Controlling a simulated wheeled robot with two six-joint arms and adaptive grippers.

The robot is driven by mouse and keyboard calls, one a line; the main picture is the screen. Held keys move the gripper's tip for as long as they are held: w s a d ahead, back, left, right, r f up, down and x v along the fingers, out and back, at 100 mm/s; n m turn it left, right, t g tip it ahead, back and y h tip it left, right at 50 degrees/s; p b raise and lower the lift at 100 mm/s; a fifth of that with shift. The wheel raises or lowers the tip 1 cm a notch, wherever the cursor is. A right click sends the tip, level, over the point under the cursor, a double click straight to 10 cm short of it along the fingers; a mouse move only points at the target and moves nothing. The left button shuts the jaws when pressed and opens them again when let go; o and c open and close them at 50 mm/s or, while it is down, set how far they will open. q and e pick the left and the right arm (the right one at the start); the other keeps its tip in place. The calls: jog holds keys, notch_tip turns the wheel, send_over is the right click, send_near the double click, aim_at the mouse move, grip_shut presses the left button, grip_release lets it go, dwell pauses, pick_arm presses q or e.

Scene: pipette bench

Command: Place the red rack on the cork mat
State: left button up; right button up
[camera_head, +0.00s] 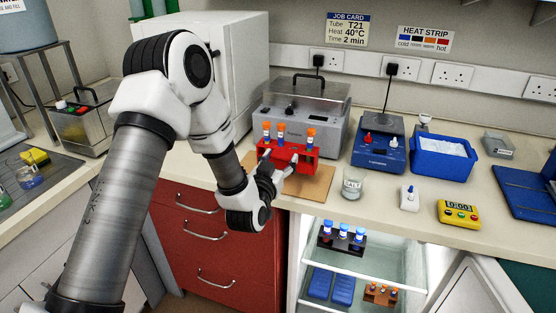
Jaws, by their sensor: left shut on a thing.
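The red rack (297,152) holds several tubes with orange caps and blue bands. It is at the cork mat (311,188), over the mat's back part; I cannot tell whether it touches the mat or hangs just above it. My left gripper (279,162) is shut on the red rack at its front side. The gripper and wrist hide part of the rack's front and the left part of the mat. My right gripper is not in view.
A grey heating box (325,121) stands behind the rack. A glass beaker (353,185) stands right of the mat. A blue device (380,150), a blue tub (443,159) and a yellow timer (459,213) are further right. Below, an open fridge (370,265) holds racks.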

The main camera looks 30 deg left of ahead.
aim_at(279, 162)
pick_arm(q)
jog(key=shift+w+a, duration=1.05)
jog(key=shift+a, duration=0.05)
jog(key=shift+w+a+f, duration=0.15)
jog(key=shift+f, duration=0.15)
notch_tip(279, 162, down, 3)
jog(key=shift+w+f+p, duration=0.1)
jog(key=shift+p, duration=0.35)
jog(key=shift+f, duration=0.1)
jog(key=o, duration=1.2)
